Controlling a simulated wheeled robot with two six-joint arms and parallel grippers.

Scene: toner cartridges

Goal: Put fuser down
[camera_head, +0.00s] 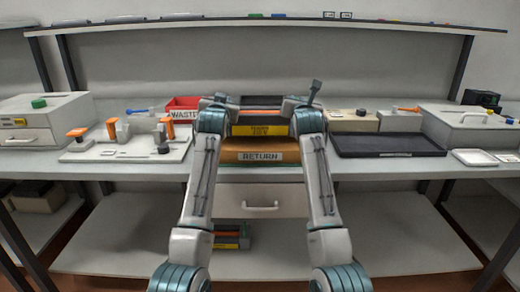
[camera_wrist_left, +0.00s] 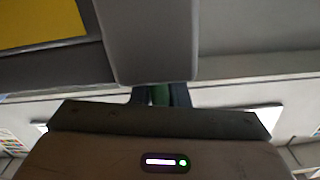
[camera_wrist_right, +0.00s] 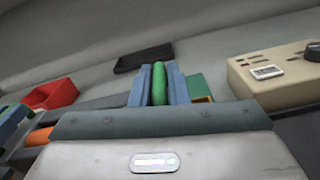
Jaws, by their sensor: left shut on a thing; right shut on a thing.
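The fuser (camera_head: 285,117) is a dark grey unit with an orange strip and a yellow label (camera_head: 258,131). In the head view it is level between my two grippers, just above and behind the orange RETURN tray (camera_head: 258,155); whether it touches anything below, I cannot tell. My right gripper (camera_head: 312,97) is at its right end. The right wrist view shows those fingers shut on a green handle (camera_wrist_right: 159,83). My left gripper (camera_head: 217,101) is at its left end; in the left wrist view its fingers close on a green part (camera_wrist_left: 160,95), mostly hidden by a grey body.
A red WASTE bin (camera_head: 183,104) stands left of the fuser, behind a white fixture with orange-handled parts (camera_head: 125,150). A black mat (camera_head: 388,145) and a beige box with a knob (camera_head: 352,121) lie to the right. A shelf runs above the bench.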

